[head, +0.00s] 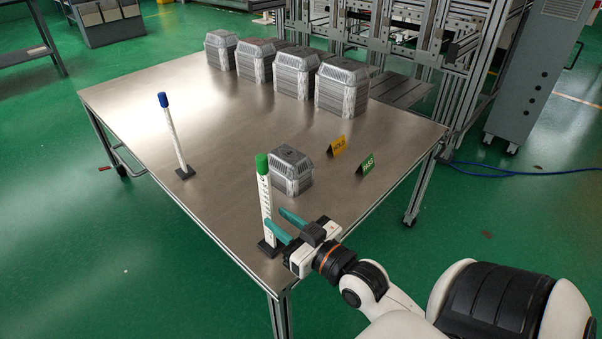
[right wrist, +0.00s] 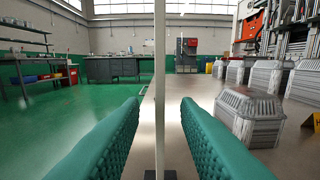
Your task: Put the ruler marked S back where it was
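A white ruler with a green top (head: 266,208) stands upright in a small black base near the table's front corner. A second white ruler with a blue top (head: 172,130) stands, slightly tilted in the picture, in a black base at the left edge. I cannot read which is marked S. My right gripper (head: 275,217) has teal fingers, is open, and is at the green-topped ruler. In the right wrist view, the ruler (right wrist: 160,75) shows edge-on between the fingers, with a gap on each side. My left gripper is not in view.
The steel table (head: 225,150) has a clear middle. A foil tray stack (head: 291,172) stands just behind the green-topped ruler. Several taller stacks stand along the back. A yellow HOLD sign (head: 338,146) and a green sign (head: 366,164) stand at the right.

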